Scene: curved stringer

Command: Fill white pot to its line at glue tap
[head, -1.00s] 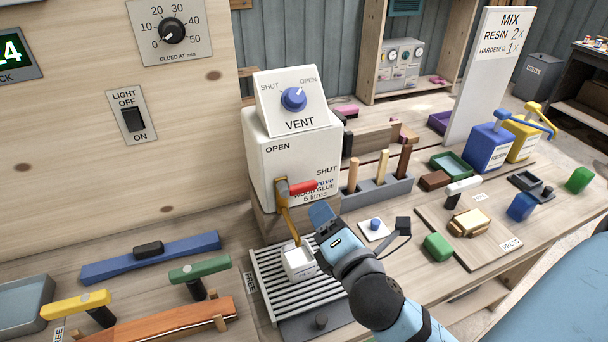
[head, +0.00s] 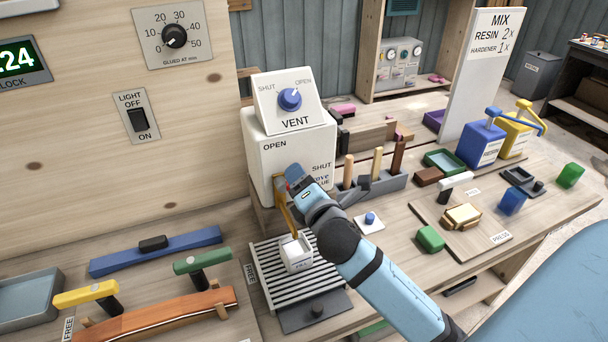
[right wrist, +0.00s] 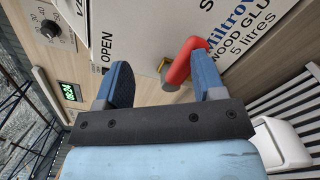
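The white glue box (head: 262,150) has a tap with a red handle (right wrist: 183,60) on its front, with OPEN at left and SHUT at right. My right gripper (head: 293,178) is at the tap and hides most of it in the head view. In the right wrist view its fingers (right wrist: 163,82) are apart, with the red handle between them, close to the right finger; contact is unclear. The white pot (head: 298,260) stands upright on a slatted grate (head: 275,275). An amber strip (head: 285,212) runs from tap to pot, spout or glue unclear. The level inside is unclear. My left gripper is out of view.
A blue vent knob (head: 290,99) sits above the box, its mark toward OPEN. A tool rack (head: 385,183) and a small pad with a blue button (head: 369,221) are right of the tap. Clamps and a curved wooden piece (head: 165,318) lie at left.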

